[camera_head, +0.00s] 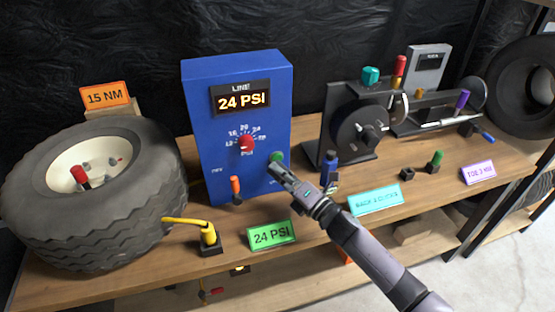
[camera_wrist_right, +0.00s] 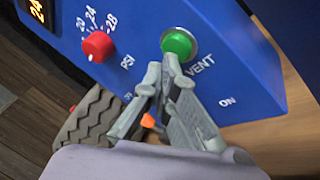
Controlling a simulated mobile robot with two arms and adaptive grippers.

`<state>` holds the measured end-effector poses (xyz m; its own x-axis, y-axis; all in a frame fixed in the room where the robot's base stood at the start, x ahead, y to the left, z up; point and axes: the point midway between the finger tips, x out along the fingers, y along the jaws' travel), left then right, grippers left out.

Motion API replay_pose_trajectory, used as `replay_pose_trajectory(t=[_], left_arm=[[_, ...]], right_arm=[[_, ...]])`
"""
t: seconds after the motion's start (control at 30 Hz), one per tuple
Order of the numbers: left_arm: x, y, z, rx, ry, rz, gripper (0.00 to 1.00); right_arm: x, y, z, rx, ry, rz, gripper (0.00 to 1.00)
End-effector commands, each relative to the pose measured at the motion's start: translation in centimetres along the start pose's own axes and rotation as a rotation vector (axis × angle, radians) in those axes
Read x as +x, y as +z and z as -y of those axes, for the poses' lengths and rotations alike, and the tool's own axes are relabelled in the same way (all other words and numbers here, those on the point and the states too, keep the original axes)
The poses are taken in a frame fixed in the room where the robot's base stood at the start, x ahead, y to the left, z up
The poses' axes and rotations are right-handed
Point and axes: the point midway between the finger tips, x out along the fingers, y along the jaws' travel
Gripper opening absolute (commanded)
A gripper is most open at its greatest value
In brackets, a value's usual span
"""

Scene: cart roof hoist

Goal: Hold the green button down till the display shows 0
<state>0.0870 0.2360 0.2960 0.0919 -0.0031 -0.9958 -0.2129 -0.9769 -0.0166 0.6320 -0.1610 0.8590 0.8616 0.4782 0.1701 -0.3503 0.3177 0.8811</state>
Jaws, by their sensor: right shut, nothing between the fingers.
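The green button (camera_head: 277,157) sits low on the right of the blue box's front face, labelled VENT in the wrist view (camera_wrist_right: 177,43). The display (camera_head: 241,99) on the blue box (camera_head: 215,150) reads 24 PSI under the word LINE. My right gripper (camera_head: 277,169) is shut and empty, its fingertips just below the button. In the right wrist view the fingertips (camera_wrist_right: 170,62) overlap the button's lower edge; I cannot tell whether it is pressed in. My left gripper is not in view.
A red knob (camera_head: 246,142) sits left of the button. A tire (camera_head: 95,200) lies at the left of the wooden bench (camera_head: 330,215). A yellow hose fitting (camera_head: 208,235), a green 24 PSI card (camera_head: 272,235) and a dark blue bottle-shaped item (camera_head: 330,165) stand nearby.

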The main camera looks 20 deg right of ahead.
Motion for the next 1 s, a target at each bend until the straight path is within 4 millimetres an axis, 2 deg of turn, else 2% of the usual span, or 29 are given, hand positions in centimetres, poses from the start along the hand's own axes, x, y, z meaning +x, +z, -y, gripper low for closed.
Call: replay_pose_trajectory(t=[1.0], left_arm=[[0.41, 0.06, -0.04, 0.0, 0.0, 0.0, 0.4]], right_arm=[[0.75, 0.29, 0.31, 0.0, -0.001, 0.0, 0.0]])
